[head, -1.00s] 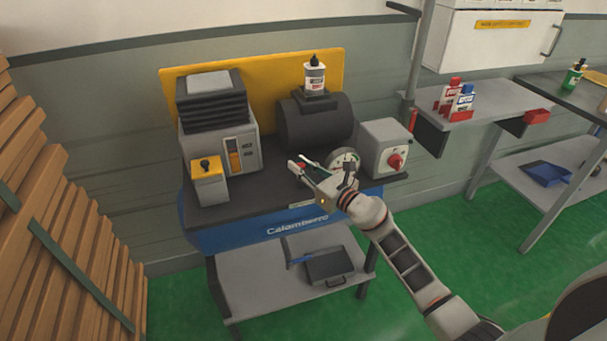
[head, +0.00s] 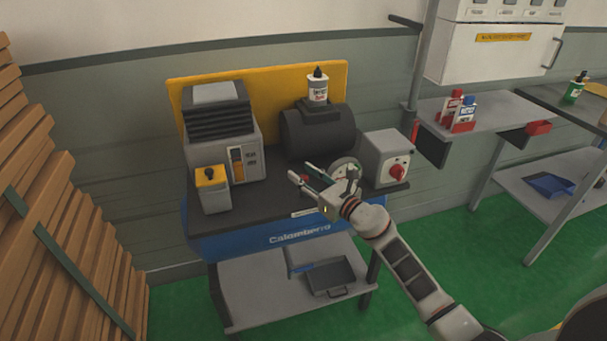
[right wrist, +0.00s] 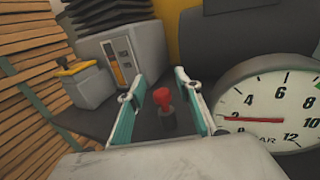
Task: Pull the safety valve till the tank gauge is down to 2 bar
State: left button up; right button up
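The safety valve is a small red knob (right wrist: 162,98) on a dark stem, upright on the dark cart top. In the right wrist view it stands between the spread fingers of my right gripper (right wrist: 159,74), with a gap to each. In the head view this gripper (head: 302,173) is over the front of the cart, and the fingers mostly hide the knob. The round white tank gauge (right wrist: 285,105) is right of the gripper; it also shows in the head view (head: 345,168). Its red needle lies nearly level near the 2 mark; the exact reading is unclear. My left gripper is out of view.
The blue-fronted cart (head: 245,242) carries a dark tank (head: 318,135), a grey machine (head: 222,130) and a box with a red switch (head: 388,158). Stacked wooden slats (head: 50,200) are at left. A shelf (head: 480,108) is at right. Green floor (head: 440,240) lies open.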

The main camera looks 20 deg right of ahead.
jog(key=v, duration=1.1)
jog(key=shift+s+d, duration=0.2)
jog(key=shift+s, duration=0.15)
jog(key=s+a+f+n+g+h, duration=0.2)
jog(key=s+f+n, duration=1)
jog(key=n, duration=0.5)
jog(key=s+a+f+n+g+h, duration=0.2)
jog(key=s+f+n, duration=1)
jog(key=n, duration=0.6)
jog(key=shift+s+a+n+g+h, duration=0.35)
jog(key=shift+s+g, duration=0.45)
jog(key=shift+s, duration=0.45)
jog(key=shift+w+f, duration=0.1)
